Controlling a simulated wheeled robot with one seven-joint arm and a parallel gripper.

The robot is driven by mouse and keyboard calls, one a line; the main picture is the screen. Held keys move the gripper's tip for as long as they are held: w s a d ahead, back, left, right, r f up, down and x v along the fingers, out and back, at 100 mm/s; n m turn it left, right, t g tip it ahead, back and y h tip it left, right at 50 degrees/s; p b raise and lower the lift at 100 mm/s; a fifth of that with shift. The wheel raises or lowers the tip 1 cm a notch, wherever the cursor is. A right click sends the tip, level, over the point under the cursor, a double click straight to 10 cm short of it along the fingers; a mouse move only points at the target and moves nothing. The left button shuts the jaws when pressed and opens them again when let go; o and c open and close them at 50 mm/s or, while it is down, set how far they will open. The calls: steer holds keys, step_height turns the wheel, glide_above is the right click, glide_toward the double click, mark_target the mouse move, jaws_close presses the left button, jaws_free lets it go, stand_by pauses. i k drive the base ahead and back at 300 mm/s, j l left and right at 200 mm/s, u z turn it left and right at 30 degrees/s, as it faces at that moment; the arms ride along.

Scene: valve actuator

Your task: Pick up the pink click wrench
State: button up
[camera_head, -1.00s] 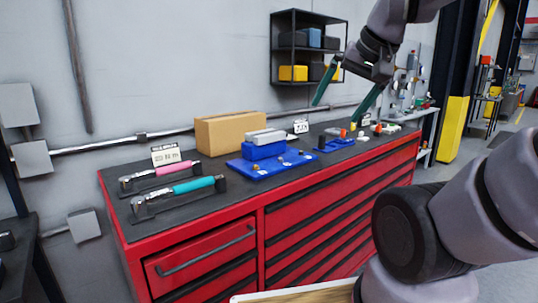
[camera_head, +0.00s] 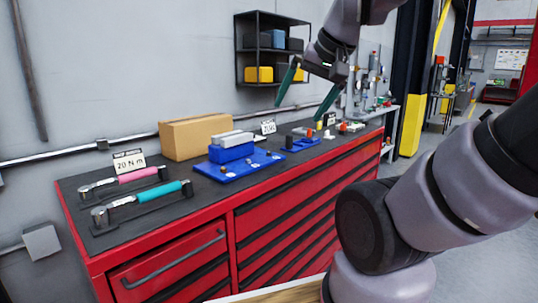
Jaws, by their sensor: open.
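The pink click wrench (camera_head: 136,175) lies at the left end of the dark bench top, in a black holder, with its silver head to the left. A teal-handled wrench (camera_head: 150,197) lies in front of it, nearly parallel. A label reading 20 N m (camera_head: 128,162) stands behind the pink wrench. My gripper (camera_head: 301,102) is open and empty, with two green fingers pointing down. In the picture it is well to the right of the wrenches and above the bench.
The red drawer cabinet (camera_head: 170,268) carries the dark top. A cardboard box (camera_head: 196,136) and a blue tray (camera_head: 238,166) with grey and blue blocks stand right of the wrenches. Small parts lie farther right. A black wall shelf (camera_head: 270,48) hangs behind my gripper.

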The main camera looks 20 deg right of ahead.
mark_target(86, 193)
steer(key=i+j+u, duration=0.15)
steer(key=j, duration=0.25)
steer(key=j+u, duration=0.15)
steer(key=j, duration=0.2)
steer(key=i+j+u, duration=0.2)
steer(key=j, duration=0.15)
steer(key=i+j+u, duration=0.15)
steer(key=j, duration=0.2)
